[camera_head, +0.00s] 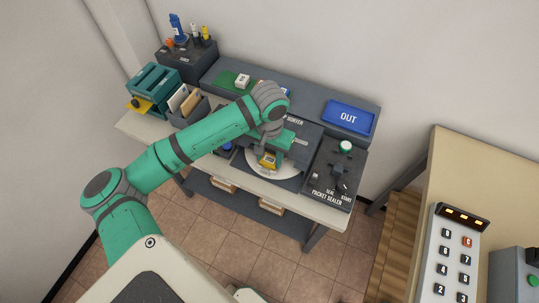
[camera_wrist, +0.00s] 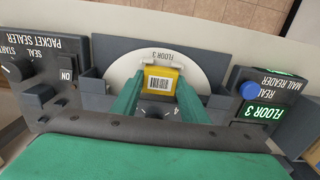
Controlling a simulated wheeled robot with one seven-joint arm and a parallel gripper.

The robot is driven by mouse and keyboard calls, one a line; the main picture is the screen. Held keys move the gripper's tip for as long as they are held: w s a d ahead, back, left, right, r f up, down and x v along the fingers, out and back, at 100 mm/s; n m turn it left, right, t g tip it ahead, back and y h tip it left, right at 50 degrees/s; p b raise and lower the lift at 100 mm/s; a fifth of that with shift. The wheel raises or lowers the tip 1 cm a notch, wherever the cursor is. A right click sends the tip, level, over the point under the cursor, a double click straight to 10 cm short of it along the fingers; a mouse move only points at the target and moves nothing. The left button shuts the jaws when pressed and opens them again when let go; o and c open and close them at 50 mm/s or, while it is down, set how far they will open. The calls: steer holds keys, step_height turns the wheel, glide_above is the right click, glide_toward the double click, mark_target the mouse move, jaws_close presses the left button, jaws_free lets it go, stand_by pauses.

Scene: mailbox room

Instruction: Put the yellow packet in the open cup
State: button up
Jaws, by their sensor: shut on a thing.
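The yellow packet (camera_wrist: 160,78), with a white barcode label, is between the two green fingers of my gripper (camera_wrist: 160,88) in the wrist view. My gripper is shut on it. In the head view the yellow packet (camera_head: 268,159) shows below my gripper (camera_head: 272,148), over the pale round disc of the sorter (camera_head: 288,173). In the wrist view the disc (camera_wrist: 118,70) carries the marking "FLOOR 3" just beyond the packet. I cannot clearly make out an open cup; the packet and fingers cover part of the disc. I cannot tell whether the packet touches anything below.
The packet sealer (camera_head: 335,185) stands right of the sorter, with a knob and levers. The mail reader (camera_wrist: 262,95) has a blue button and a lit green "FLOOR 3". A blue OUT tray (camera_head: 349,117) lies behind. A keypad (camera_head: 455,255) is at right.

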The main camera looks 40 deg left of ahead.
steer(key=shift+f, duration=0.4)
steer(key=o, duration=1.5)
steer(key=shift+c, duration=0.2)
steer(key=shift+r, duration=3)
